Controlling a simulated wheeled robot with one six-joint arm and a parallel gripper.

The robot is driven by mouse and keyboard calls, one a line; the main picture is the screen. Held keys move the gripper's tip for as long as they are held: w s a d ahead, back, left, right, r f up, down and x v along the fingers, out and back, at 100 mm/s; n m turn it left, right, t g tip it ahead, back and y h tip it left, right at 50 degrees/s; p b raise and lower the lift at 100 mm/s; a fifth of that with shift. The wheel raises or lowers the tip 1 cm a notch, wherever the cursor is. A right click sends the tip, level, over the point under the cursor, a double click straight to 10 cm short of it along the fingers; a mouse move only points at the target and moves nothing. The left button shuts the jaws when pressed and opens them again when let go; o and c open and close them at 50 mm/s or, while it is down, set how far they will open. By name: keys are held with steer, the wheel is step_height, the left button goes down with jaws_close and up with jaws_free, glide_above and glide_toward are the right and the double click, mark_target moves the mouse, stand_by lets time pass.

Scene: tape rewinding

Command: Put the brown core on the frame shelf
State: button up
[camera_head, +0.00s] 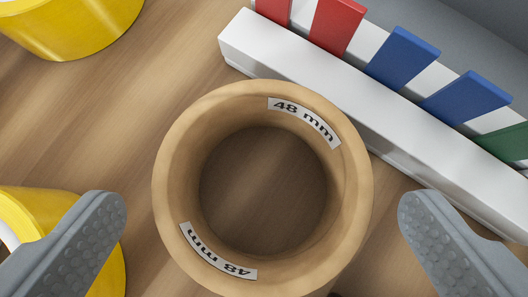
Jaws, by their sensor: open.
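The brown core (180,180) is a hollow cardboard-coloured ring. It stands upright on the wooden surface in the middle of the view, with its round opening facing the camera. Two white labels reading "48 mm" are on its inside wall. My gripper (262,212) is open, with one grey finger to the left of the core and one to the right. Neither finger appears to touch it. I cannot make out a frame shelf for certain.
A white rack (300,68) with red, blue and green upright pieces runs diagonally at the upper right, close beside the core. A yellow roll (70,35) is at the upper left, and another yellow roll (52,203) is partly behind the left finger. Bare wood (150,90) lies between.

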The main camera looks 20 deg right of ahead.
steer(key=shift+x, duration=1.4)
steer(key=c, duration=1)
